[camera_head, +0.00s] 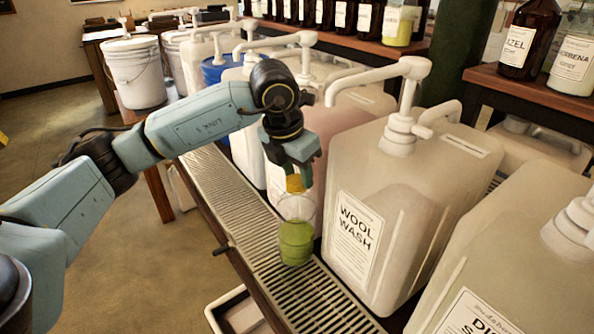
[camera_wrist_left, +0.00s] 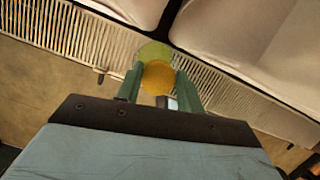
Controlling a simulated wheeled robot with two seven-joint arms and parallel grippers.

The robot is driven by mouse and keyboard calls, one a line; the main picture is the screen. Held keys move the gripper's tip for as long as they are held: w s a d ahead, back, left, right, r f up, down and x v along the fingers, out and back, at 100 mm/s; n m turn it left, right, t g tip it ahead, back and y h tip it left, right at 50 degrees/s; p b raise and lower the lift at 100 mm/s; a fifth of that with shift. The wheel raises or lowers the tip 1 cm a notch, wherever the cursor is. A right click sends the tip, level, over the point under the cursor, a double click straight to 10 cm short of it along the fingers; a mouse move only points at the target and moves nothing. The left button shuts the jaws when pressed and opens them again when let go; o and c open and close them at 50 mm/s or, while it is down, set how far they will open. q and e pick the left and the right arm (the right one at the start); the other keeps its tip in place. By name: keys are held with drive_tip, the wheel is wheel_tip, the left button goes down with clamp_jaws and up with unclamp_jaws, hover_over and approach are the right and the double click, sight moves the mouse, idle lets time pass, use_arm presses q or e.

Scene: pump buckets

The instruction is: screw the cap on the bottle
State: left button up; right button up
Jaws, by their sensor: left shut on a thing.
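A clear bottle (camera_head: 296,236) with green liquid in its lower part stands upright on the slatted metal rack, in front of the Wool Wash container. My left gripper (camera_head: 294,176) points down right above the bottle and is shut on an orange-yellow cap (camera_head: 295,184). The cap is at the bottle's mouth; whether its thread is engaged cannot be told. In the left wrist view the round cap (camera_wrist_left: 158,77) sits between the two green fingers, with the green of the bottle (camera_wrist_left: 154,50) just behind it. My right gripper is not in view.
A large Wool Wash container (camera_head: 400,200) with a pump stands close behind and right of the bottle. More pump containers line the slatted rack (camera_head: 240,205). A white tray (camera_head: 238,312) is low in front. Floor to the left is open.

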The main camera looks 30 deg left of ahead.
use_arm(q)
drive_tip(key=shift+m+h, duration=0.3)
drive_tip(key=shift+m, duration=0.9)
drive_tip(key=m+g+h, duration=0.1)
drive_tip(key=m, duration=0.3)
drive_tip(key=shift+m+b, duration=0.35)
drive_tip(key=shift+m, duration=0.05)
drive_tip(key=m+g, duration=0.1)
drive_tip(key=m, duration=0.3)
drive_tip(key=shift+m+h, duration=0.3)
drive_tip(key=m+g, duration=0.1)
drive_tip(key=m, duration=0.2)
drive_tip(key=shift+s, duration=0.1)
drive_tip(key=shift+d, duration=0.15)
drive_tip(key=o, duration=1.1)
